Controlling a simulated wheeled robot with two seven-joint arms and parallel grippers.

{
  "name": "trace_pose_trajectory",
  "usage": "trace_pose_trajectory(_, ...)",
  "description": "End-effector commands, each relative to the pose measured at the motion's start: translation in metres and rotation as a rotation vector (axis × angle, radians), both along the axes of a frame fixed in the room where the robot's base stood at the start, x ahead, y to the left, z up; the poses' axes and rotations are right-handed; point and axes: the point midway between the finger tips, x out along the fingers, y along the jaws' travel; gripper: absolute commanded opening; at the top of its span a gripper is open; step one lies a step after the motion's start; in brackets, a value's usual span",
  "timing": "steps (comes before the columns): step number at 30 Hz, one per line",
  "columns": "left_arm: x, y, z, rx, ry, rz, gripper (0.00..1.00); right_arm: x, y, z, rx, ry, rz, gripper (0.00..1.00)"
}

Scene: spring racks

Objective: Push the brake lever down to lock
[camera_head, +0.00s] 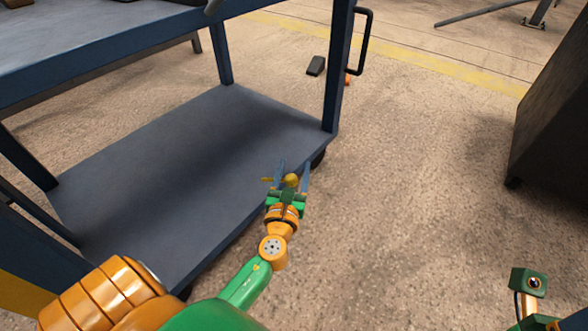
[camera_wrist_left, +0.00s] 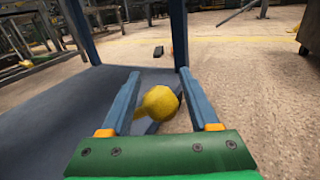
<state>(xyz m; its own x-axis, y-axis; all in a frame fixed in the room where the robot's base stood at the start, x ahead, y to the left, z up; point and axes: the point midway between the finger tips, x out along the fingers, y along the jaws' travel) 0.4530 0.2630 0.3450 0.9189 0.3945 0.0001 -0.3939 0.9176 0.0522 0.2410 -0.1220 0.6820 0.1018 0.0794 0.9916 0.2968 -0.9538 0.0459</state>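The brake lever shows as a yellow rounded knob (camera_head: 291,180) at the near right edge of the blue cart's lower shelf. In the left wrist view the yellow knob (camera_wrist_left: 160,102) sits between and beyond the finger bases, with a dark bar partly hidden behind it. My left gripper (camera_head: 292,165) is open, its two blue fingers on either side of the knob. In the wrist view gaps show between the knob and both fingers (camera_wrist_left: 160,85). My right arm's wrist part shows at the lower right of the head view; its fingers are out of frame.
The blue cart's lower shelf (camera_head: 200,150) and corner post (camera_head: 339,70) stand close to my left gripper. A black handle (camera_head: 370,40) sticks out behind the post. A dark block (camera_head: 316,66) lies on the floor. A dark cabinet (camera_head: 555,110) stands right; floor between is clear.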

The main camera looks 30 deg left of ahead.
Motion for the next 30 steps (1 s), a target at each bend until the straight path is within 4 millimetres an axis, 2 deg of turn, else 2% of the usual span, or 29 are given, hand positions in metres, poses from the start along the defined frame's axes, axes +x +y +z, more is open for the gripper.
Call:
trace_pose_trajectory(1,-0.0001,0.0,-0.0001,0.0,0.0,0.0,0.45,0.0,0.0,0.0,0.0,0.0,0.0,0.5)
trace_pose_trajectory(6,-0.0002,-0.0003,-0.0001,-0.001,0.0,0.0,0.0,0.0,0.0,-0.0001,0.001,0.0,0.0,0.5)
trace_pose_trajectory(30,-0.0003,-0.0009,-0.0007,-0.005,0.0,-0.002,0.0,0.0005,0.0,-0.0005,0.0,0.002,0.0,0.5)
